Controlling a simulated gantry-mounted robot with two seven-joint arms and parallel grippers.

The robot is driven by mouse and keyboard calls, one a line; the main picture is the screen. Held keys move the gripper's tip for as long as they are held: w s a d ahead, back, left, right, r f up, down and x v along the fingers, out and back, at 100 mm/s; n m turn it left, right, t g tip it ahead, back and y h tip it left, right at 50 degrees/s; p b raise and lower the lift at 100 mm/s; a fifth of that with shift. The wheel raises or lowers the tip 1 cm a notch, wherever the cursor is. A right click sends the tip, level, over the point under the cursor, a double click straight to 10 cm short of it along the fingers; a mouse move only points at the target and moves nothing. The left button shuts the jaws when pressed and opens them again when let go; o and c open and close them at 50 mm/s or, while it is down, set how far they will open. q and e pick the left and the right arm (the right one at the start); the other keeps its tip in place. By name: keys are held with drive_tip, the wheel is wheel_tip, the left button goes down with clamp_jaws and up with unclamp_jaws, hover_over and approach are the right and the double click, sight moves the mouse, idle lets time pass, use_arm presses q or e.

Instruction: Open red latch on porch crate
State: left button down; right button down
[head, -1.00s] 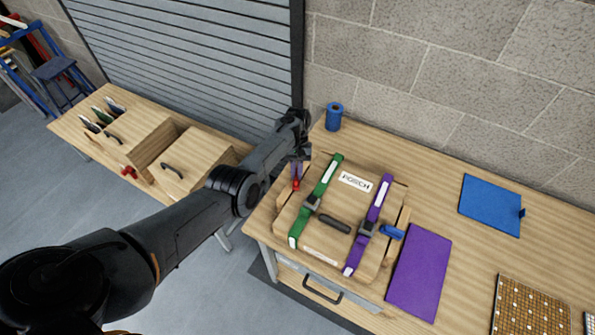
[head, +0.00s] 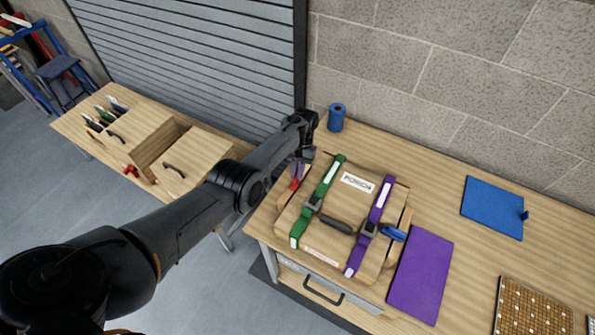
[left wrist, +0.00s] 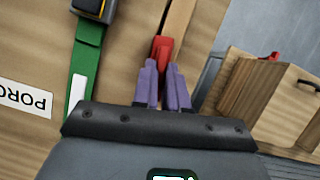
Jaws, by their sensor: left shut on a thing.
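The porch crate (head: 331,200) is a wooden box on the workbench, with a label, a dark handle, a green strap (head: 318,200) and a purple strap (head: 371,226). The red latch (head: 295,184) is on its left side. My left gripper (head: 299,170) reaches down at that side. In the left wrist view, its purple fingers (left wrist: 161,85) are shut on the red latch (left wrist: 161,50), whose upper part shows beyond the fingertips. A blue latch (head: 394,233) is on the crate's right side. My right gripper is not in view.
A purple mat (head: 420,273) lies right of the crate, and a blue panel (head: 492,208) lies farther right. A blue roll (head: 336,117) stands behind the crate by the wall. A lower bench (head: 75,127) with wooden boxes stands at left.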

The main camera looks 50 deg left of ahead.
use_arm(q)
drive_tip(key=c, duration=1.2)
unclamp_jaws()
drive_tip(key=shift+s+f, duration=0.1)
drive_tip(key=shift+f, duration=0.2)
drive_tip(key=shift+o, duration=0.2)
drive_tip(key=shift+r, duration=0.1)
drive_tip(key=shift+r, duration=0.2)
